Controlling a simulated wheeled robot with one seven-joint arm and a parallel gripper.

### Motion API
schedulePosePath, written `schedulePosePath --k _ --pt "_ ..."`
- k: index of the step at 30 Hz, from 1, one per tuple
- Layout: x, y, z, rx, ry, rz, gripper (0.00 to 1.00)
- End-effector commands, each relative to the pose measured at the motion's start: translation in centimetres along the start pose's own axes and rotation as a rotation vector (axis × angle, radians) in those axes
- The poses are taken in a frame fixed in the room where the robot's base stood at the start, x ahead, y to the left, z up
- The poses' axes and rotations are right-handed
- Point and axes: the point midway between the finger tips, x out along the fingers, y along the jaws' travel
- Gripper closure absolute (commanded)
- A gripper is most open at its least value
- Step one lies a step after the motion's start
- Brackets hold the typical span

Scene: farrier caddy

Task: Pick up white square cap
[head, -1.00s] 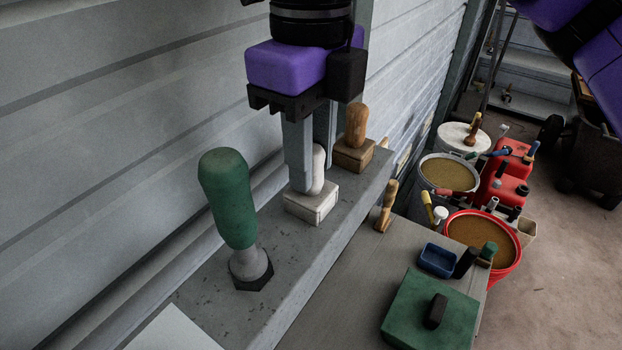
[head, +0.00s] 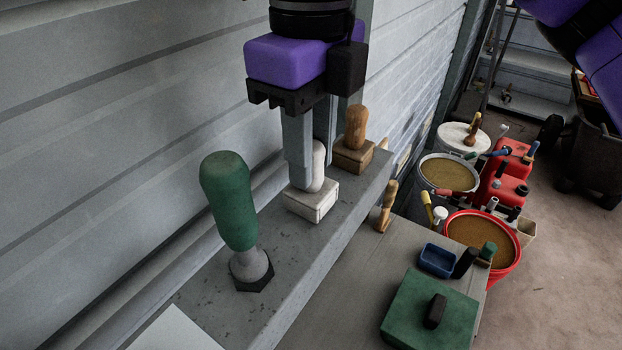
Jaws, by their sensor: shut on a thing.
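The white square cap (head: 311,207) has a square base and a rounded upright knob. It stands upright on the grey ledge (head: 230,310), and its base appears to rest on the surface. My gripper (head: 310,172) is above it with its fingers pointing down. The fingers are shut on the cap's knob. The near finger hides part of the knob.
A green-handled piece (head: 227,200) stands on the ledge to the near left. A wooden square piece with a knob (head: 354,157) stands close behind the cap. A wall (head: 120,110) runs along the left. A lower table holds a green box (head: 430,320) and a blue tray (head: 437,260).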

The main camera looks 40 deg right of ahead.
Motion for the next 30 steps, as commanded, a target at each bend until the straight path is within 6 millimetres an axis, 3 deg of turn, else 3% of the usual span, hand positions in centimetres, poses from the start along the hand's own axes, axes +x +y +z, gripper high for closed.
schedulePosePath --k 19,30 --pt "-1.6 0.0 0.0 0.0 -0.001 -0.001 1.0" --pt "-3.6 0.0 0.0 0.001 -0.001 0.0 1.0"
